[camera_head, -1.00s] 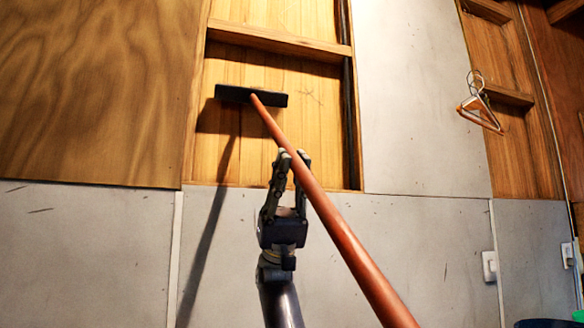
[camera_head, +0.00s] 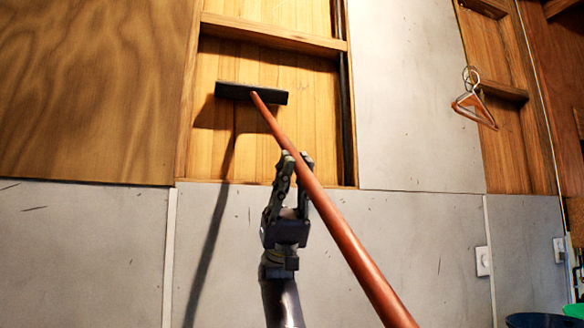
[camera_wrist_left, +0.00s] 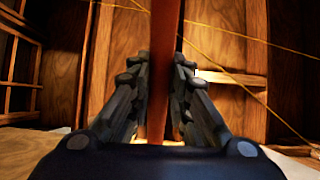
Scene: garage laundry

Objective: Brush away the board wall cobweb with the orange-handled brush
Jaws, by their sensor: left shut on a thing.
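The brush has a long orange-brown handle (camera_head: 345,240) and a dark, wide head (camera_head: 251,93). My left gripper (camera_head: 292,160) is shut around the handle, which slants up and left to the head. The handle also runs between the fingers in the left wrist view (camera_wrist_left: 163,75). The head is in front of the recessed board wall (camera_head: 300,130), below a crossbeam. I cannot tell whether it touches the boards. I cannot make out a cobweb on the boards now. My right gripper is not in view.
A plywood panel (camera_head: 85,90) is left of the boards, and grey panels (camera_head: 410,100) lie to the right and below. Hangers (camera_head: 474,100) hang at the right. A dark tub rim (camera_head: 540,320) shows at the bottom right.

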